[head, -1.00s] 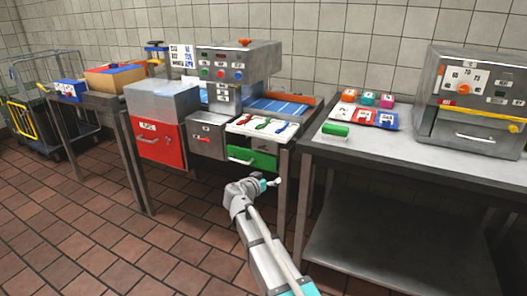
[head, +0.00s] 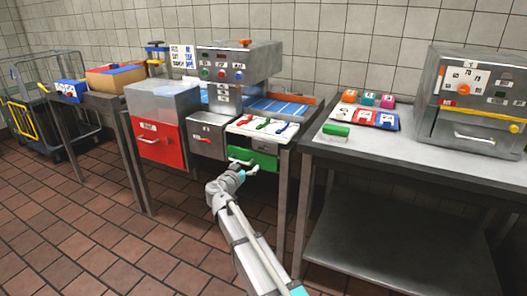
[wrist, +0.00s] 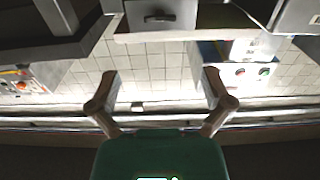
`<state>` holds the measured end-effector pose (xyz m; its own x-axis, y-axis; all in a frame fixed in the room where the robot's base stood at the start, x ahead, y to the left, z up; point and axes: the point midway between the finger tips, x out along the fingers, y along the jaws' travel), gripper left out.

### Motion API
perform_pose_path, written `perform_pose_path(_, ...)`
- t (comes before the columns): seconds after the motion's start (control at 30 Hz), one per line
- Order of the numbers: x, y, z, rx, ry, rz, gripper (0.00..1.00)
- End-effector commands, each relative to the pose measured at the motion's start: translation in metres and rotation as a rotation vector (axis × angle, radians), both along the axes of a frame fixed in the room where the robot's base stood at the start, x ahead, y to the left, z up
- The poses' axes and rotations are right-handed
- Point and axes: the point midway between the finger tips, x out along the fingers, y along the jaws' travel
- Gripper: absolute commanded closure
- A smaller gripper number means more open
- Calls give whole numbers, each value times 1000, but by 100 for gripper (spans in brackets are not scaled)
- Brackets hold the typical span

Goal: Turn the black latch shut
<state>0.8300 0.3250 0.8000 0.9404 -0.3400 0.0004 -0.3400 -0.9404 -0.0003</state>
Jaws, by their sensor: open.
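A small black piece that looks like the latch (wrist: 160,18) sits on a grey front panel at the top of the wrist view. It is small, and I cannot tell which way it is turned. In the head view, a dark grey panel (head: 262,143) lies between the white tray of coloured tools and the green drawer, with the latch too small to make out. My gripper (wrist: 160,80) is open and empty, its two fingers spread apart below the latch in the wrist view. In the head view my gripper (head: 246,168) is in front of the green drawer (head: 262,160).
A grey drawer (head: 206,140) and a red door (head: 158,143) with a bar handle are left of the green drawer. The steel table (head: 400,150) with a green block (head: 336,130) stands to the right. The tiled floor (head: 150,250) in front is clear.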

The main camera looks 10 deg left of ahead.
Motion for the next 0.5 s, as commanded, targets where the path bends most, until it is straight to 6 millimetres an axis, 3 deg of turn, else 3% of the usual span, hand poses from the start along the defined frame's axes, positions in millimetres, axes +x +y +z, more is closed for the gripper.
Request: perform_pose_path(0.5, 69, -24, 0, 0, 0, -3, 0)
